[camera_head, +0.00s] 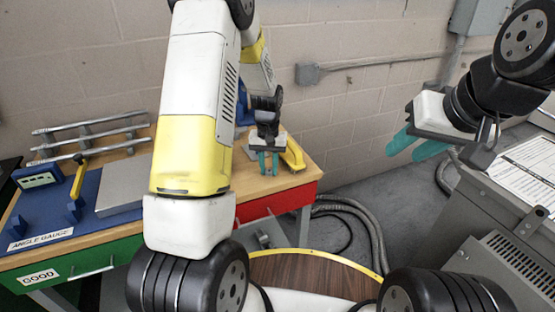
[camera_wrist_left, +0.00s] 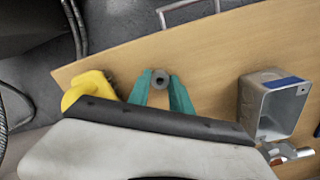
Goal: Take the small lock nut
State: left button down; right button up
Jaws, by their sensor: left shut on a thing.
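The small lock nut (camera_wrist_left: 159,79) is a dark grey ring with a hole. In the left wrist view it sits between the teal fingertips of my left gripper (camera_wrist_left: 160,84). That gripper (camera_head: 263,165) is shut on it, with its fingers pointing down at the right end of the wooden workbench (camera_head: 240,180). I cannot tell whether the nut touches the bench top. In the head view the nut is too small to make out. My right gripper (camera_head: 415,147) is open and empty, with its teal fingers apart, in the air at the right.
A yellow object (camera_head: 293,153) lies close beside my left gripper. An open grey metal box (camera_wrist_left: 272,105) stands on the bench to the right in the wrist view. A blue angle gauge (camera_head: 60,212) fills the bench's left end. A grey cabinet (camera_head: 490,205) stands at the right.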

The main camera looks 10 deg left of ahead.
pick_arm(q)
notch_tip(320, 180, up, 7)
dwell(0.9)
